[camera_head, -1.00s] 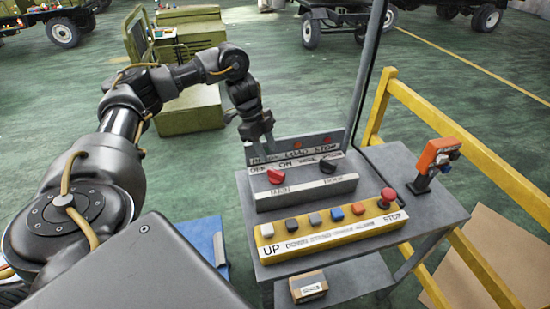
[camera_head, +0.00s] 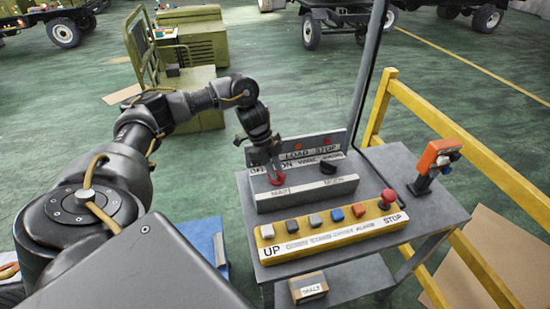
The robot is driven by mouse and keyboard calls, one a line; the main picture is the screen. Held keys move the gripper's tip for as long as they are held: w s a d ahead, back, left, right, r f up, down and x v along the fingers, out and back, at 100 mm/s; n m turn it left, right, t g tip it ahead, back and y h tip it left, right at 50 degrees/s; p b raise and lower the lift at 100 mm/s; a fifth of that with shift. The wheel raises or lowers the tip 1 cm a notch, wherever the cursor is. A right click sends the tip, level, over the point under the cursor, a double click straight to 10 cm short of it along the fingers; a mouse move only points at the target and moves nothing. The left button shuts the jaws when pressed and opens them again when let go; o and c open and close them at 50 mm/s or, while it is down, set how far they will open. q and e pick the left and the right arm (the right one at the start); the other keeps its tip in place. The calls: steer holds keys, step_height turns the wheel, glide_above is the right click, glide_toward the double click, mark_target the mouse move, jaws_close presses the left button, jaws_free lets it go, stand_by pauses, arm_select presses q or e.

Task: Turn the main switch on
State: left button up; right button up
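The main switch is a red knob (camera_head: 277,180) above the "MAIN" label on the left of the grey switch box (camera_head: 310,193). My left gripper (camera_head: 271,166) points down over the knob from behind, with its fingertips at the knob and partly covering it. Whether the fingers touch or close on the knob is too small to tell. A black knob (camera_head: 328,167) is on the right of the same box. My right gripper is not in view.
The box stands on a grey cart (camera_head: 438,205). In front is a yellow button bar (camera_head: 345,226) with a red stop button (camera_head: 388,197). An orange device (camera_head: 436,157) stands at the right, beside a yellow railing (camera_head: 470,140). A small box (camera_head: 309,288) is on the lower shelf.

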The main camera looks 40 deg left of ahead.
arm_select(q)
jaws_close()
steer(key=shift+r, duration=0.1)
steer(key=m+g+p, duration=0.1)
steer(key=m+p, duration=0.2)
steer(key=m, duration=0.1)
steer(key=shift+w+r+m+g+p, duration=0.2)
steer(key=shift+m+g+p, duration=0.15)
steer(key=shift+m+g, duration=0.05)
steer(key=m+g+p, duration=0.1)
steer(key=m+p, duration=0.1)
steer(key=m, duration=0.1)
steer(key=shift+w+f+m+y, duration=0.1)
steer(key=shift+m+y, duration=0.2)
steer(key=shift+y, duration=0.1)
steer(key=m+g+y, duration=0.1)
steer(key=m, duration=0.2)
steer(key=shift+w+d+f+m, duration=0.1)
steer(key=shift+m, duration=0.2)
steer(key=m+y, duration=0.1)
steer(key=m, duration=0.1)
steer(key=m+g+y, duration=0.1)
steer(key=m, duration=0.2)
steer(key=shift+d+m, duration=0.15)
steer(key=shift+m, duration=0.45)
steer(key=shift+o, duration=2.1)
jaws_free()
